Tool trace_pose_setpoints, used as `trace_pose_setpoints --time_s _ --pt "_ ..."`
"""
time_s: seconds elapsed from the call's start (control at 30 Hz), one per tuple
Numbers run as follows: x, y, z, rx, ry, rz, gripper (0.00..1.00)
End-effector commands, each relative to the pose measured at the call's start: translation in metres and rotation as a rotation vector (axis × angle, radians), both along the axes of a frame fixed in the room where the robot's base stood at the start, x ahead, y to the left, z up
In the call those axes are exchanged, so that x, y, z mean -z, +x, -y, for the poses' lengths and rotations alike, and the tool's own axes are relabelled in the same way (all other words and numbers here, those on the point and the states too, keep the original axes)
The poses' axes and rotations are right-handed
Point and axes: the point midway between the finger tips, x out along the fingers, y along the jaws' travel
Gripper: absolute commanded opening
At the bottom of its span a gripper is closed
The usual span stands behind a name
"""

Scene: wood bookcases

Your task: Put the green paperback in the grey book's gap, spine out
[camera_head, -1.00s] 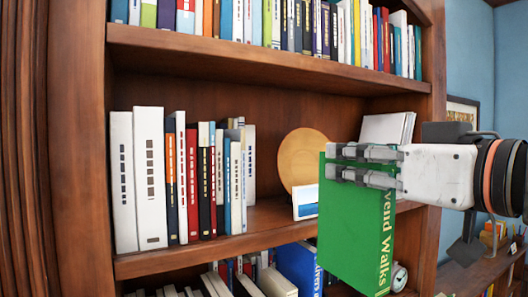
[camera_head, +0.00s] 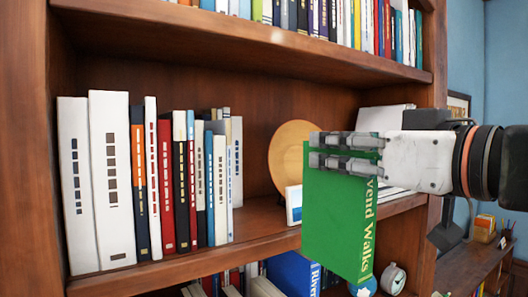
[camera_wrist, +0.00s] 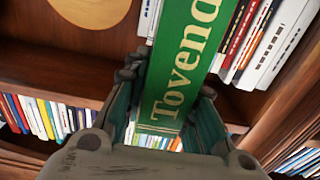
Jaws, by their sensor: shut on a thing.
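My gripper (camera_head: 316,151) is shut on the green paperback (camera_head: 330,220), near the book's top edge. The book hangs below the fingers, nearly upright, in front of the middle shelf's right part. Cream lettering ending in "vend Walks" runs down its right side, toward my wrist. In the wrist view the green book (camera_wrist: 178,75) stands between both fingers, with the lettering "Tovend" facing the camera. Pale books, white to greyish (camera_head: 112,180), stand in the row at the shelf's left. I cannot tell which is the grey book, and no clear gap shows in that row.
The middle shelf (camera_head: 262,236) has bare board right of the row. A round wooden plate (camera_head: 290,150) and a small white-and-blue frame (camera_head: 294,204) stand there. Pale books (camera_head: 385,118) lie behind my gripper. A white clock (camera_head: 393,279) and a blue book (camera_head: 292,274) are below.

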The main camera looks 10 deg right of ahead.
Motion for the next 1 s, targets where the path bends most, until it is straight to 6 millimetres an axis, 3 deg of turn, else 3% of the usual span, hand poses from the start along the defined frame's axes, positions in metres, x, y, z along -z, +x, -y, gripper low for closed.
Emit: trace_pose_setpoints --time_s 1.0 --pt "0.007 0.082 -0.035 -0.002 0.0 0.0 0.0"
